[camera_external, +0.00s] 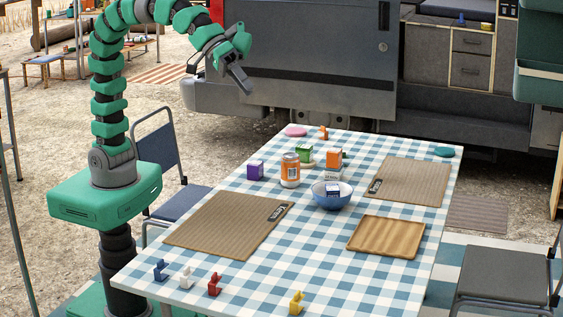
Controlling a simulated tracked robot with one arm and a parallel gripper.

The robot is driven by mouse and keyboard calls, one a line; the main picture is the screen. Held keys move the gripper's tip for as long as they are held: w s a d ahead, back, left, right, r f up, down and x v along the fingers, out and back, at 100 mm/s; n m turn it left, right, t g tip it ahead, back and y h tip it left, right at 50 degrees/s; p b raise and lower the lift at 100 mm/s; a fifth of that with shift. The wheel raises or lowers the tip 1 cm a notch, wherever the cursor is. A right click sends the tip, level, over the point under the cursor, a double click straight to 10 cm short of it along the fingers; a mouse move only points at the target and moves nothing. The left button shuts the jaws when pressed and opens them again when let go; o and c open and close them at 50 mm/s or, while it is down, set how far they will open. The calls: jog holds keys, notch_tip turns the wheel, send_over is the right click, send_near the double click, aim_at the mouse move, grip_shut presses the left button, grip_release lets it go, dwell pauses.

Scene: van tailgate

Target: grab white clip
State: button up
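The white clip (186,278) stands on the checked tablecloth near the front left edge of the table. It is between a blue clip (160,270) on its left and a red clip (214,284) on its right. My gripper (246,84) is high above the far left of the table, well away from the white clip and pointing down to the right. It is seen from the side and small, so I cannot tell whether its fingers are apart. No object shows in it.
A yellow clip (296,303) stands farther right. Behind the clips lies a ribbed brown mat (205,222). Cloth around the clips is clear.

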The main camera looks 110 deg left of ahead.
jog(key=d+f+n+g, duration=0.45)
jog(key=d+f, duration=0.65)
jog(key=f, duration=0.4)
jog(key=n+g+y+p, duration=0.2)
jog(key=n+g, duration=0.2)
jog(key=n, duration=0.2)
send_over(186, 268)
notch_tip(186, 268, down, 17)
jog(key=f, duration=0.5)
jog(key=f+b, duration=0.1)
jog(key=f, duration=0.1)
jog(key=shift+s+d+f, duration=0.1)
jog(key=shift+s+f, duration=0.25)
jog(key=shift+w+f+b, duration=0.15)
jog(key=shift+f+b, duration=0.1)
jog(key=shift+f, duration=1.25)
jog(key=shift+w+f+b, duration=0.1)
jog(key=shift+f+b, duration=0.1)
jog(key=shift+f, duration=1.25)
jog(key=shift+c, duration=0.3)
grip_shut()
